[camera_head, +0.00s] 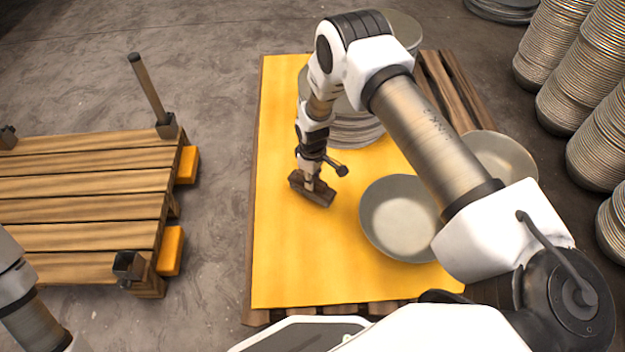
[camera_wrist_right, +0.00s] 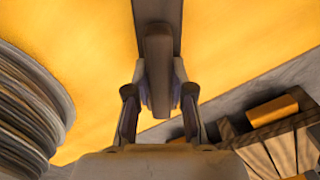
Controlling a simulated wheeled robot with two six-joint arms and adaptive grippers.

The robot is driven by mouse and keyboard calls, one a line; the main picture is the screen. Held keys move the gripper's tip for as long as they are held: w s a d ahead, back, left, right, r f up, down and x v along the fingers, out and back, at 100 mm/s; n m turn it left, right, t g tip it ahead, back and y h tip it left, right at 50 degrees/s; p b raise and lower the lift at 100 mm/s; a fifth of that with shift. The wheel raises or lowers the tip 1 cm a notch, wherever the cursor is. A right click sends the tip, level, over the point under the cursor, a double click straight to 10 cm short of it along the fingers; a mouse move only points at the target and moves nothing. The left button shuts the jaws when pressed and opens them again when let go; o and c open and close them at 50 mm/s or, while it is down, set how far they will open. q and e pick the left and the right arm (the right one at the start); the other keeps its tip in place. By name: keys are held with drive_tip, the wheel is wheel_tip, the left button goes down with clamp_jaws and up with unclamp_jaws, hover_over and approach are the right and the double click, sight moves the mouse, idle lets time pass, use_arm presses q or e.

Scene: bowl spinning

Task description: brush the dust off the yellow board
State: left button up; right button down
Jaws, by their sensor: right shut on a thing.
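The yellow board (camera_head: 285,255) lies flat on a wooden pallet in the middle of the head view. My right gripper (camera_head: 312,180) is shut on a dark brown brush (camera_head: 320,197) over the board, left of a grey bowl. In the right wrist view, my right gripper (camera_wrist_right: 158,98) has the brush handle (camera_wrist_right: 157,60) between its fingers, with the yellow board (camera_wrist_right: 230,45) behind. I cannot tell whether the brush touches the board. No dust can be clearly made out. Part of my left arm shows at the lower left, but its gripper is out of view.
A grey bowl (camera_head: 398,215) sits on the board right of the brush. Another bowl (camera_head: 500,158) is at its right edge, partly behind my arm. A bowl stack (camera_head: 352,130) stands at the back. A post-cornered wooden pallet (camera_head: 85,205) is on the left. Further stacks (camera_head: 560,45) stand at right.

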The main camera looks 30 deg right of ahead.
drive_tip(key=shift+r+p, duration=0.9)
drive_tip(key=shift+r, duration=0.6)
wheel_tip(320, 180, up, 3)
drive_tip(key=p, duration=0.2)
drive_tip(key=shift+r+p, duration=0.1)
drive_tip(key=shift+p, duration=0.2)
